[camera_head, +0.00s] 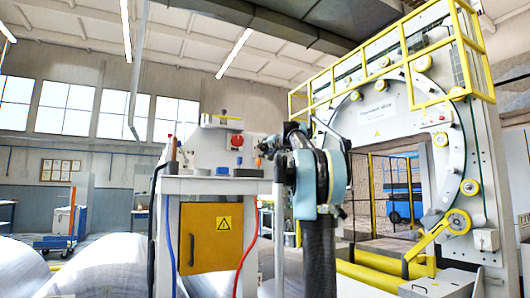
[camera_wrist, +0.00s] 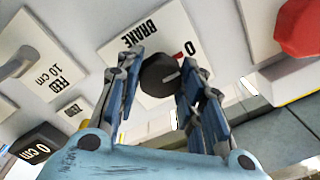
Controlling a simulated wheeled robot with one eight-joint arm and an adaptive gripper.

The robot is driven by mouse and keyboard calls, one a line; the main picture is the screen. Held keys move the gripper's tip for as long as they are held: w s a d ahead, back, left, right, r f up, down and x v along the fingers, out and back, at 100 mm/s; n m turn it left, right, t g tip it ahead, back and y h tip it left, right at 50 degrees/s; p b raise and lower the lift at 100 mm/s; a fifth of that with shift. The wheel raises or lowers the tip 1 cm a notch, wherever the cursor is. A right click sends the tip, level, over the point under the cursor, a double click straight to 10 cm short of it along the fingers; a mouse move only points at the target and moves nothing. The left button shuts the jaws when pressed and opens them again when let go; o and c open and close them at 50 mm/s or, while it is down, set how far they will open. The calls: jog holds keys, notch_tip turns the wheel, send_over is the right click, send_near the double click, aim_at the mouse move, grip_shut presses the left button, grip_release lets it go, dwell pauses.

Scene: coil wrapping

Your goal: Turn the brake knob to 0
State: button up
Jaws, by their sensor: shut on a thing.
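The brake knob (camera_wrist: 158,74) is dark and round. In the head view my gripper (camera_head: 275,145) is at the right side of the control stand (camera_head: 192,185), and the knob is hidden or too small to make out.
A FEED 10 cm plate (camera_wrist: 45,60) with a grey lever is left of the knob, and a 0 cm display (camera_wrist: 38,150) is below it. A red button (camera_wrist: 302,25) is close on the right. The large wrapping ring (camera_head: 470,140) stands at right.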

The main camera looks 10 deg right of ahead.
jog(key=o, duration=1.1)
jog(key=shift+w+f, duration=0.1)
jog(key=shift+c, duration=0.2)
jog(key=v, duration=1.2)
